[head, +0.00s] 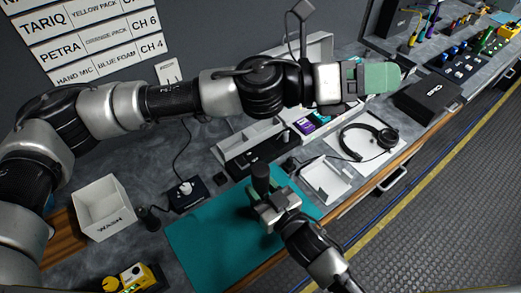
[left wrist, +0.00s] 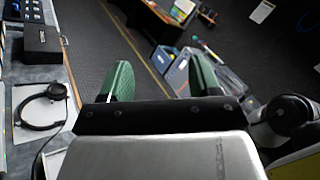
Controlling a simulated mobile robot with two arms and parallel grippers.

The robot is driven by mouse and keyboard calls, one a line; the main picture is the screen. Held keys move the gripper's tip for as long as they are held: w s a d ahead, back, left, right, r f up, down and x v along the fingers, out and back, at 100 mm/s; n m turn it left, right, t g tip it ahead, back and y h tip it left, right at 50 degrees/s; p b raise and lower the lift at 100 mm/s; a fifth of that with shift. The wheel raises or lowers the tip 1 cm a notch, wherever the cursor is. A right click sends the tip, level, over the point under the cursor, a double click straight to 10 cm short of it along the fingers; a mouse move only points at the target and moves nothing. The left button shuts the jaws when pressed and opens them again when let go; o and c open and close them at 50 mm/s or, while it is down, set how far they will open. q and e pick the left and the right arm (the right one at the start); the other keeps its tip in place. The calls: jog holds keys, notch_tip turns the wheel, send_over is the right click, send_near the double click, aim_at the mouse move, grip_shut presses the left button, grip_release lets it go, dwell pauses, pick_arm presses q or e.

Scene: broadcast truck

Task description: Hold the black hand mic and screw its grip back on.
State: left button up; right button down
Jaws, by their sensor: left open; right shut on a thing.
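My right gripper (head: 268,203) reaches in from the bottom right and is shut over the teal mat (head: 200,245). A dark cylinder, apparently the black hand mic (head: 261,177), sticks up from its jaws; the part between and below the jaws is hidden. A small black cylinder (head: 150,217), possibly the loose grip, is beside the white box at left; I cannot tell for sure. My left gripper (head: 382,78) is stretched far to the right, well above the bench and away from the mic. In the left wrist view its green fingers (left wrist: 158,82) are apart with nothing between them.
A white box marked WASH (head: 102,212) and a small black device with a knob (head: 187,193) stand left of the mat. A headset (head: 368,142), a white tray (head: 326,180) and a black case (head: 430,98) lie to the right. Free floor lies past the bench edge.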

pick_arm(q)
jog(key=w+a+f+n+t+y, duration=0.15)
jog(key=w+n+t, duration=0.25)
jog(key=n, duration=0.5)
jog(key=w+n+t+y, duration=0.2)
jog(key=w+n+t, duration=0.15)
jog(key=n, duration=0.55)
jog(key=n+g+y, duration=0.8)
jog(key=n+y, duration=0.8)
jog(key=n, duration=1.5)
send_over(260, 169)
jog(key=shift+h, duration=0.25)
jog(key=f, duration=1.5)
jog(key=shift+w+d+f, duration=0.25)
jog(key=shift+d, duration=0.05)
jog(key=shift+s+a+g, duration=0.25)
jog(key=shift+s, duration=0.05)
jog(key=shift+f, duration=0.15)
jog(key=shift+f, duration=3.9)
